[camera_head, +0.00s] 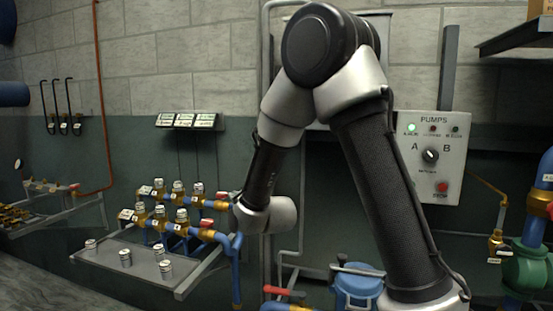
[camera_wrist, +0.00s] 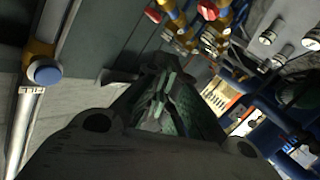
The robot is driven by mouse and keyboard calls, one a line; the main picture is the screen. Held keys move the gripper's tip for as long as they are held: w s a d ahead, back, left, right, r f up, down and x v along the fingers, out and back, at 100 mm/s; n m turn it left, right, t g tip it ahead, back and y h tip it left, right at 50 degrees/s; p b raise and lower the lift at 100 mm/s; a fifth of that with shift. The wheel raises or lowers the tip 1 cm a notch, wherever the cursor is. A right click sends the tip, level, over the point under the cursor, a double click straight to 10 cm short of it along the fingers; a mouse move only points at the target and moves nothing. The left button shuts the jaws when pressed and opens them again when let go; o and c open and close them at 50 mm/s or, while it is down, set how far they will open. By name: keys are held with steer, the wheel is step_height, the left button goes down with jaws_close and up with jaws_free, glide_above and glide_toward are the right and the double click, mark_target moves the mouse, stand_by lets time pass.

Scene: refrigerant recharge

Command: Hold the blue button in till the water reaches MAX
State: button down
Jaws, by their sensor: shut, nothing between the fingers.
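A round blue cap (camera_wrist: 44,72) on a brass-yellow fitting shows at the upper left of the wrist view. It may be the blue button; I cannot tell for sure, nor whether it is pressed in. My gripper (camera_wrist: 163,88) is shut and empty in the middle of the wrist view, to the right of this cap and apart from it in the picture. In the head view my arm's wrist hangs by the valve rack and the fingers cannot be made out. I cannot make out a water level or a MAX mark in either view.
A valve rack (camera_head: 180,293) with brass valves and blue pipes stands left of my wrist. A pump panel (camera_head: 432,155) with a green light is on the wall at right. A blue vessel (camera_head: 358,284) and a red-handled valve (camera_head: 284,292) are low in front.

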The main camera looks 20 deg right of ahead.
steer(key=d+r+t, duration=0.1)
steer(key=r+t, duration=0.2)
steer(key=r, duration=0.3)
steer(key=d+r+t+h, duration=0.1)
steer(key=d+r+t, duration=0.1)
steer(key=r, duration=0.3)
steer(key=shift+s+r+n+t, duration=0.2)
steer(key=shift+r+n+t, duration=0.1)
steer(key=shift+r+t, duration=0.1)
steer(key=shift+d+f, duration=0.1)
steer(key=shift+d, duration=0.05)
steer(key=w+d, duration=0.5)
steer(key=w, duration=0.2)
steer(key=shift+w+d, duration=0.1)
stand_by(0.7)
steer(key=shift+w+d, duration=0.25)
steer(key=shift+w, duration=0.05)
steer(key=shift+w+d, duration=0.3)
steer(key=shift+w, duration=0.1)
stand_by(4.2)
